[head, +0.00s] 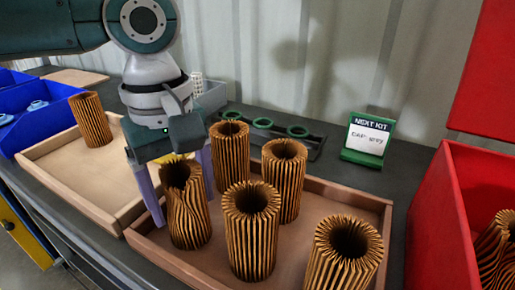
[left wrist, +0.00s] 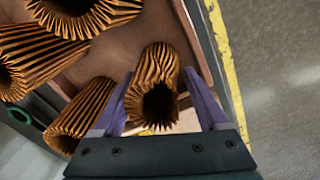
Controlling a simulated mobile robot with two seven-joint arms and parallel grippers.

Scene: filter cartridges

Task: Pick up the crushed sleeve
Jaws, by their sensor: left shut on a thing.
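The crushed sleeve (head: 189,215) is a brown pleated cylinder with a pinched, twisted waist, at the left end of the brown tray (head: 160,255). It stands roughly upright; I cannot tell whether its base touches the tray floor. My left gripper (head: 181,190) comes down from above with its purple fingers on either side of the sleeve, shut on it. In the left wrist view the sleeve (left wrist: 156,85) sits between the two fingers, its open end facing the camera. My right gripper is not in view.
Several other pleated sleeves stand close by in the tray, including one (head: 252,235) just right of the held one. A pale tray (head: 60,165) with one sleeve (head: 91,120) lies left. A red bin (head: 430,225) is right, a green-framed sign (head: 367,140) behind.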

